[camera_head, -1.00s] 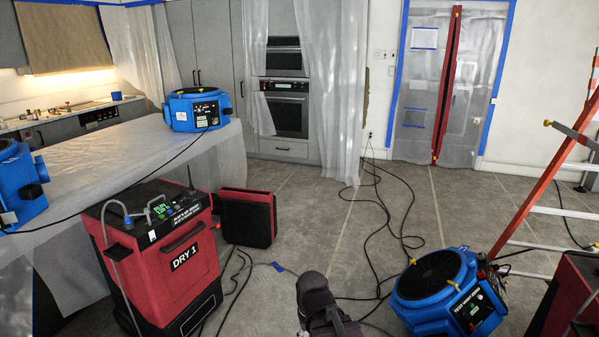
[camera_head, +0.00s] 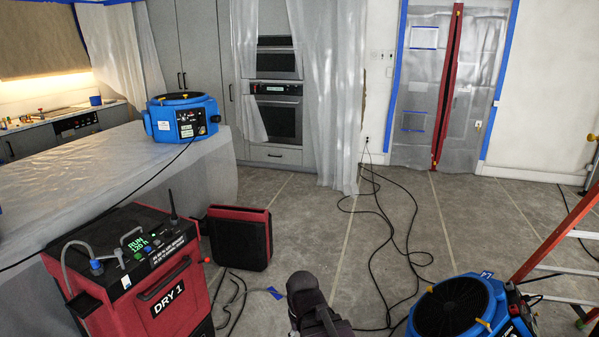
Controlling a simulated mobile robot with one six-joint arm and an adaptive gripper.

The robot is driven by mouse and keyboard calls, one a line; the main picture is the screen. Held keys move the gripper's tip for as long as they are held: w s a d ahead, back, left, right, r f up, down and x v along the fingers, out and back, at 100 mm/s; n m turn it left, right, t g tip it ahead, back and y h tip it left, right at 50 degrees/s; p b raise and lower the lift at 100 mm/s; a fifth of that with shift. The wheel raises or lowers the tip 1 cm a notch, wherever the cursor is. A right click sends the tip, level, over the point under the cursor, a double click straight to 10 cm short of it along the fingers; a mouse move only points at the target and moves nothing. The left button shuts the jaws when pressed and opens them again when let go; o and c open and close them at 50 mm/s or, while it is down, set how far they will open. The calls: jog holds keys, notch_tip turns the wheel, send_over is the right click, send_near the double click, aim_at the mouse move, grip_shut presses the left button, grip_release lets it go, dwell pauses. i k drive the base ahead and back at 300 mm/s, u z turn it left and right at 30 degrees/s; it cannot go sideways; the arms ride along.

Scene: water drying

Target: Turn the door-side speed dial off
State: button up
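A blue air mover (camera_head: 458,308) sits on the floor at the lower right, on the side toward the sheeted door. Its black round grille faces up, its control panel is turned to the right, and the bottom edge cuts it off. A second blue air mover (camera_head: 184,118) stands on the sheeted counter, with a black panel of small controls facing front. My gripper's fingers are not visible.
A red dehumidifier marked DRY 1 (camera_head: 135,275) stands at the lower left, with a red case (camera_head: 238,238) behind it. Black cables (camera_head: 385,215) cross the middle floor. An orange ladder (camera_head: 556,235) stands at right. The sheeted door (camera_head: 415,100) is at the back.

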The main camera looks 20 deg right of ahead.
aim_at(528, 316)
jog(key=u, duration=0.05)
jog(key=i, duration=2.8)
jog(key=u, duration=0.2)
jog(key=k, duration=0.15)
jog(key=z, duration=3.1)
